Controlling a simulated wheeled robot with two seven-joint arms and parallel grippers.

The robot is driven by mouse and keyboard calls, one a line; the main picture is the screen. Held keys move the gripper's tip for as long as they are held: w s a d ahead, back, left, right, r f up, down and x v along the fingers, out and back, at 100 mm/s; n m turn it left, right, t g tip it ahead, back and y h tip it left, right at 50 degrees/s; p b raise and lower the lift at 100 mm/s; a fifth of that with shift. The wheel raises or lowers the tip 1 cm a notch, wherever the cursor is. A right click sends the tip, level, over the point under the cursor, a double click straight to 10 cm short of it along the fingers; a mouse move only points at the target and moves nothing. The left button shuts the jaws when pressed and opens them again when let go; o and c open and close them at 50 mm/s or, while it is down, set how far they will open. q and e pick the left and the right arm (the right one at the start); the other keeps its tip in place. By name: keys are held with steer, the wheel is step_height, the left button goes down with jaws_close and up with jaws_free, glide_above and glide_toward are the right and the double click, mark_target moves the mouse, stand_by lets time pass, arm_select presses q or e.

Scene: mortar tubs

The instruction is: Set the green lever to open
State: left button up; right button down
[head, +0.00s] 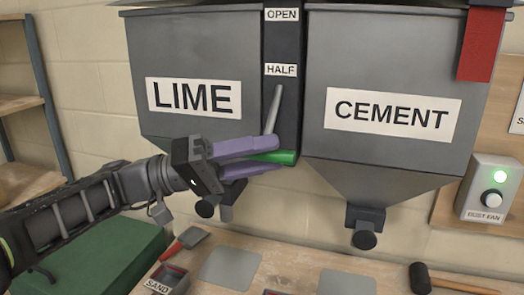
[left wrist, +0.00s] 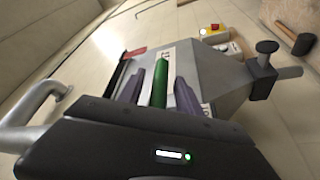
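The green lever handle (head: 284,157) sits low on the dark strip between the two hoppers, below the HALF label (head: 281,70) and the OPEN label (head: 282,15). A grey rod (head: 273,110) slants upward from near it. My left gripper (head: 276,156) reaches in from the left with its purple fingers above and below the handle. In the left wrist view the green handle (left wrist: 160,84) lies between the spread fingers (left wrist: 161,92), with gaps showing on both sides. The fingers hide part of the handle in the head view. My right gripper is in neither view.
The LIME hopper (head: 190,55) and CEMENT hopper (head: 390,65) flank the lever, with outlet knobs below. A bench (head: 230,250) below holds a SAND tub (head: 165,280), a red-handled trowel (head: 182,243) and a mallet (head: 420,278). A DUST FAN box (head: 489,187) is at right.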

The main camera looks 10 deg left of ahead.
arm_select(q)
jaws_close()
stand_by(1.3)
